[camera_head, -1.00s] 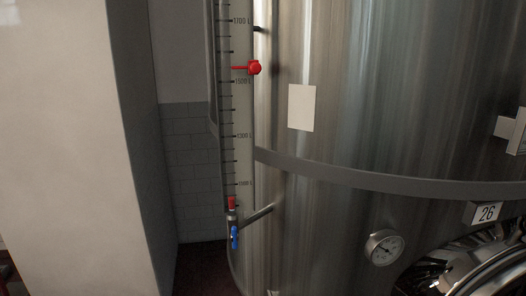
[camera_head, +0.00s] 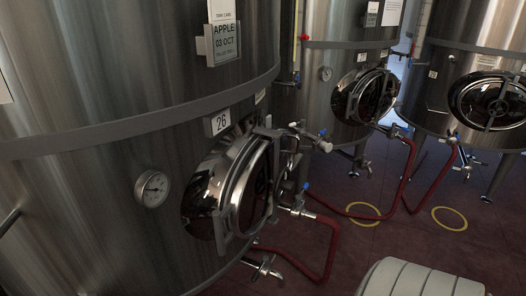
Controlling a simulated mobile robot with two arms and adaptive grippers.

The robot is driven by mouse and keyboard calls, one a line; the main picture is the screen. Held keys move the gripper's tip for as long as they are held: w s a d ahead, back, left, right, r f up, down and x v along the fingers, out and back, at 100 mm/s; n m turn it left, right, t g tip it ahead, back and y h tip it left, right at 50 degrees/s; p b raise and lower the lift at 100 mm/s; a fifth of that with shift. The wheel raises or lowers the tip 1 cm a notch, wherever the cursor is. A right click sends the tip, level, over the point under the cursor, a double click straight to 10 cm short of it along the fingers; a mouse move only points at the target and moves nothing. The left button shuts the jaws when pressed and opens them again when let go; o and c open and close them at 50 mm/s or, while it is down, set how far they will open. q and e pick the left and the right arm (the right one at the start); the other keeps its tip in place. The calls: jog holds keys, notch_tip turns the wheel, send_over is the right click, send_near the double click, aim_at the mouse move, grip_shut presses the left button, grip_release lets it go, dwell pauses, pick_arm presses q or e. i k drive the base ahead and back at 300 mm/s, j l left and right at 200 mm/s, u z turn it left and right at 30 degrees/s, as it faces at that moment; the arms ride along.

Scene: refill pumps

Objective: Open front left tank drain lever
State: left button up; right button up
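A large steel tank marked 26 (camera_head: 64,110) fills the left of the head view. Low on its front, below the round hatch (camera_head: 246,190), a metal drain valve with a lever (camera_head: 263,268) sticks out just above the floor. The lever is small and dark here, and I cannot tell whether it is open or shut. Higher up, a hose outlet with a blue-handled valve (camera_head: 303,188) sits right of the hatch. Which of these tanks counts as front left is not marked. Neither of my grippers is in view.
Two more steel tanks with hatches stand behind, one in the middle (camera_head: 340,60) and one at right (camera_head: 455,60). Red hoses (camera_head: 325,250) run down to the dark red floor. Yellow rings (camera_head: 449,218) lie there. A pale ribbed rounded shape (camera_head: 420,280) shows at the bottom right.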

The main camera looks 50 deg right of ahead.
aim_at(259, 270)
jog(key=z, duration=1.4)
